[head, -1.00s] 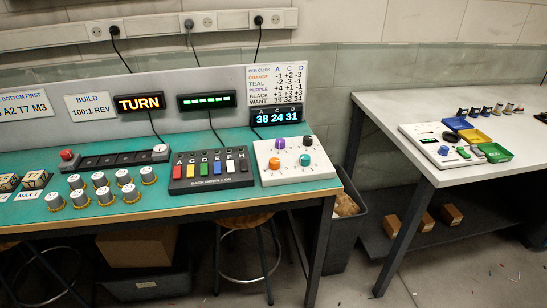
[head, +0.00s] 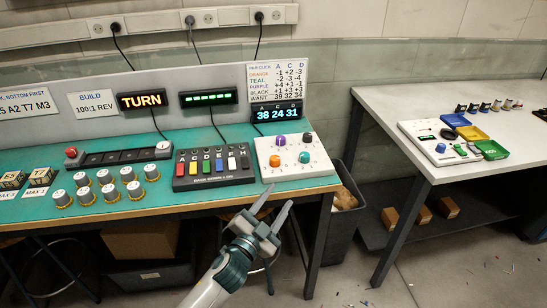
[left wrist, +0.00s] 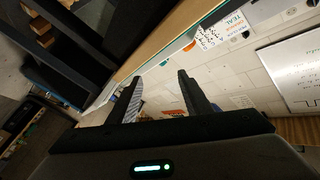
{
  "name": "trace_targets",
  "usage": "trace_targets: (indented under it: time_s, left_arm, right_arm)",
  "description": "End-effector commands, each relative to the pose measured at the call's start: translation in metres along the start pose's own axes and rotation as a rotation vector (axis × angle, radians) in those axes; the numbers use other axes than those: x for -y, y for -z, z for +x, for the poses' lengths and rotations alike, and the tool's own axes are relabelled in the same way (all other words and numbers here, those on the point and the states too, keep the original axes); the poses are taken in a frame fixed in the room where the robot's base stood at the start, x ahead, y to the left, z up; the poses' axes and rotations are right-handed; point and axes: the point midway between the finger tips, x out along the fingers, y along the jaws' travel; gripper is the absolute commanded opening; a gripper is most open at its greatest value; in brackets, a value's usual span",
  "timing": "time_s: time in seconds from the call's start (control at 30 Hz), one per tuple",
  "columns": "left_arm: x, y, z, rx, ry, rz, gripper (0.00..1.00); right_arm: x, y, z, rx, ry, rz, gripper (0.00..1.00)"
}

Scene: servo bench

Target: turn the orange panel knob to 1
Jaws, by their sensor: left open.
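The orange knob (head: 275,161) sits at the lower left of the white knob panel (head: 318,171) at the bench's right end. A purple, a black and a teal knob share the panel. The small dial marks are too small to read. My left gripper (head: 268,205) is open and empty in the head view, in front of the bench edge and below the panel, apart from the knob. Its fingers also show in the left wrist view (left wrist: 158,95) with nothing between them. My right gripper is not in view.
A display (head: 277,114) behind the panel reads 38 24 31, under a per-click chart (head: 278,84). A keyed block (head: 213,167) stands left of the panel. A grey bin (head: 343,215) and a second table (head: 470,95) are to the right.

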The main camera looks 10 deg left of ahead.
Motion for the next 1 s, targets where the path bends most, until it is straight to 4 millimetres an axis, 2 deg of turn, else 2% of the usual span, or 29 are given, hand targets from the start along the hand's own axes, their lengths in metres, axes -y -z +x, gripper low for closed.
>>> trace_targets:
  time_s: [0.03, 0.1, 0.2, 0.3, 0.4, 0.5, 0.6, 0.73, 0.87, 1.0]
  left_arm:
    - [0.009, 0.029, 0.015, -0.087, -0.001, 0.055, 0.45]
    - [0.016, 0.07, 0.03, -0.217, -0.011, 0.141, 0.45]
    - [0.019, 0.128, 0.045, -0.404, -0.039, 0.276, 0.45]
    - [0.015, 0.177, 0.051, -0.579, -0.084, 0.42, 0.45]
    - [0.005, 0.215, 0.051, -0.739, -0.148, 0.572, 0.45]
    - [-0.007, 0.24, 0.048, -0.879, -0.228, 0.733, 0.45]
    - [-0.018, 0.252, 0.045, -0.995, -0.326, 0.902, 0.45]
    - [-0.025, 0.248, 0.042, -1.103, -0.479, 1.131, 0.45]
    - [-0.018, 0.227, 0.044, -1.151, -0.656, 1.367, 0.45]
    - [0.011, 0.192, 0.052, -1.124, -0.872, 1.619, 0.45]
  right_arm:
    - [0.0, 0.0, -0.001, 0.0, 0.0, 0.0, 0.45]
    - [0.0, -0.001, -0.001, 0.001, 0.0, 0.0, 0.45]
    - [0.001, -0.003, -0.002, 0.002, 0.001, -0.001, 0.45]
    - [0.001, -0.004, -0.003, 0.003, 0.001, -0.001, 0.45]
    - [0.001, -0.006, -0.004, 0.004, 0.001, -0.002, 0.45]
    - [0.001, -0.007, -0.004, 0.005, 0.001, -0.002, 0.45]
    - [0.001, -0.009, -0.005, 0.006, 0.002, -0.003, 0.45]
    - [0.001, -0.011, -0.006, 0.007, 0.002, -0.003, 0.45]
    - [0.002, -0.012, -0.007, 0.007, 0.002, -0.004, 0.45]
    - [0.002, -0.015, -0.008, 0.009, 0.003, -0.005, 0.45]
